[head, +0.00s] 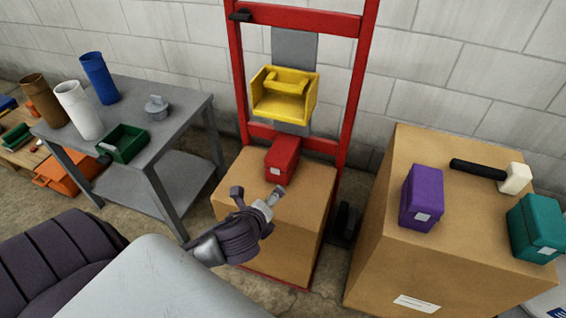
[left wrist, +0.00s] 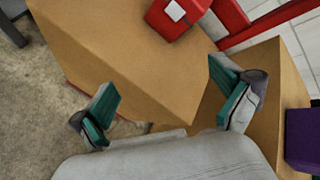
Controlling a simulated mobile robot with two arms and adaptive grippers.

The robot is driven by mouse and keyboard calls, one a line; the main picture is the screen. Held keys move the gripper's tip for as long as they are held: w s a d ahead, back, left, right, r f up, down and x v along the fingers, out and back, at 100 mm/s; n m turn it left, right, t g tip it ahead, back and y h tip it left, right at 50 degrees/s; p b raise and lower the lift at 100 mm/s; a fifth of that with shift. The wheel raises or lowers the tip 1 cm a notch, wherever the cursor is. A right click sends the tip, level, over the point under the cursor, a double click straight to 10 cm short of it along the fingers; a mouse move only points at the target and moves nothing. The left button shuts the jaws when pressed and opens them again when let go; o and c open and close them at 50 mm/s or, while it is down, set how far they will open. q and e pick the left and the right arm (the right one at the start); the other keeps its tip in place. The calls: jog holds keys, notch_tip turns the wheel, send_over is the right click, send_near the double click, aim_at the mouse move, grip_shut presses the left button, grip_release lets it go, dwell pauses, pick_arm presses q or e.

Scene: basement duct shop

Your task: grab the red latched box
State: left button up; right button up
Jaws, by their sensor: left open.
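The red latched box (head: 283,158) sits on top of a cardboard carton (head: 232,184), against the red frame behind it. It has a pale latch on its front. In the left wrist view the red box (left wrist: 178,16) is at the top, partly cut off by the picture edge. My left gripper (head: 256,193) is open and empty, above the front part of the carton and apart from the box. In the left wrist view its two fingers (left wrist: 168,104) are spread wide, with the carton between and beyond them. My right gripper is not in view.
A yellow bin (head: 284,95) hangs on the red frame (head: 238,75) above the box. At right, a larger carton (head: 400,268) bears a purple box (head: 422,197), a teal box (head: 538,228) and a mallet (head: 490,173). A grey table (head: 180,108) stands at left.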

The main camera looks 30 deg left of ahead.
aim_at(282, 151)
pick_arm(q)
jog(key=w+a+m+t, duration=0.1)
jog(key=w+a+m, duration=0.1)
jog(key=w+m, duration=0.2)
jog(key=w+a+m+t+b, duration=0.1)
jog(key=w+a+m, duration=0.1)
jog(key=w+m, duration=0.2)
jog(key=w+a+r+m+t+b, duration=0.1)
jog(key=w+a+m, duration=0.1)
jog(key=w+m, duration=0.2)
jog(key=shift+w+a+r+t, duration=0.15)
jog(key=shift+w+t, duration=0.15)
jog(key=shift+w, duration=0.95)
jog(key=shift+w+a, duration=0.1)
jog(key=shift+w, duration=0.15)
jog(key=b+x, duration=0.2)
jog(key=x, duration=0.2)
jog(key=shift+w+a, duration=0.1)
jog(key=shift+w, duration=0.15)
jog(key=shift+w+f, duration=0.2)
jog(key=c, duration=1.4)
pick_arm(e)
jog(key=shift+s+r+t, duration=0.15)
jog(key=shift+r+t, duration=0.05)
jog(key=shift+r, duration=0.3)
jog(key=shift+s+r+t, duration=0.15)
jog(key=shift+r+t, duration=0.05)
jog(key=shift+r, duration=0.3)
